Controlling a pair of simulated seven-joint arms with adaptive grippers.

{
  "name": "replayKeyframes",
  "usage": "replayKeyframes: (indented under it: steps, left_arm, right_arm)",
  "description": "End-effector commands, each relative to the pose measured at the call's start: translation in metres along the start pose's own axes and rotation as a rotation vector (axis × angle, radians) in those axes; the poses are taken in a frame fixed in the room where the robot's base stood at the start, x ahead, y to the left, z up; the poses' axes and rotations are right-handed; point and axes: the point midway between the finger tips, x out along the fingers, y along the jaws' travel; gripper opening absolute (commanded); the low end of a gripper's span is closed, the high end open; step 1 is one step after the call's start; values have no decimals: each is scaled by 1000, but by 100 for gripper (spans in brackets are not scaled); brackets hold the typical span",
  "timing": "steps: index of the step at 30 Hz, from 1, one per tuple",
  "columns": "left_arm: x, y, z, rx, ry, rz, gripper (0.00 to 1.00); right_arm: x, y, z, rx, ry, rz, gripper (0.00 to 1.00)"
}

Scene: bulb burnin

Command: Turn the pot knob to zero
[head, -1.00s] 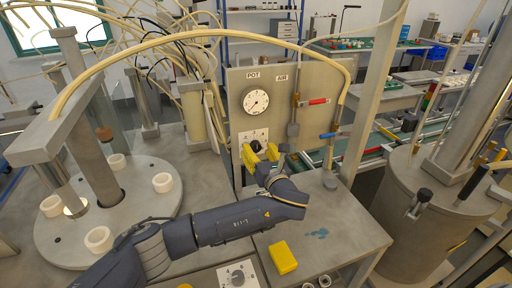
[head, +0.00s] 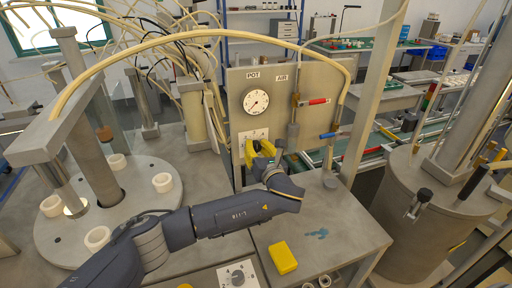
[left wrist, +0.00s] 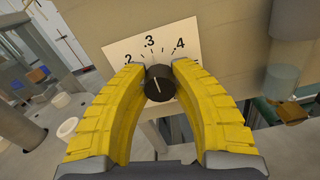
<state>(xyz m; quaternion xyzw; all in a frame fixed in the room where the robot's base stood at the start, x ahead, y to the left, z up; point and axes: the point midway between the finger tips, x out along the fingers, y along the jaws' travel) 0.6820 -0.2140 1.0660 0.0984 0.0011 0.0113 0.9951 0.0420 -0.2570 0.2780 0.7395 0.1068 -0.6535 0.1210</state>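The pot knob (left wrist: 160,84) is a small black round knob with a white line, on a white scale plate (left wrist: 122,51) marked .2, .3 and .4. The white line slants up and slightly left, roughly toward .3. In the head view the plate (head: 256,134) is on the upright panel below the POT label, and the knob is mostly hidden. My left gripper (head: 260,148) is at the knob. In the left wrist view its two yellow fingers (left wrist: 160,72) sit close on both sides of the knob and appear closed on it. My right gripper is not in view.
A pressure gauge (head: 256,101) is above the plate. Red (head: 318,101) and blue (head: 329,135) valve handles are to its right. A yellow block (head: 283,257) and another numbered dial (head: 238,276) are at the front. A metal tank (head: 418,215) stands at right.

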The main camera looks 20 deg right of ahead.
Motion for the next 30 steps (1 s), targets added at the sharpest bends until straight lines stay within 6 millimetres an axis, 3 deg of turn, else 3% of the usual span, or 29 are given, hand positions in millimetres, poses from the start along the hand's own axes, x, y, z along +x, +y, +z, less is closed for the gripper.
replayKeyframes:
  steps: [5,16,30]
  left_arm:
    - [0,0,0,0,0,0,0]
    - [0,0,0,-69,1,1,0]
    - [0,1,0,-407,1,3,0]
  right_arm:
    - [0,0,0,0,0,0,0]
    - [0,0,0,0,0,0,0]
    - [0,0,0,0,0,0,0]
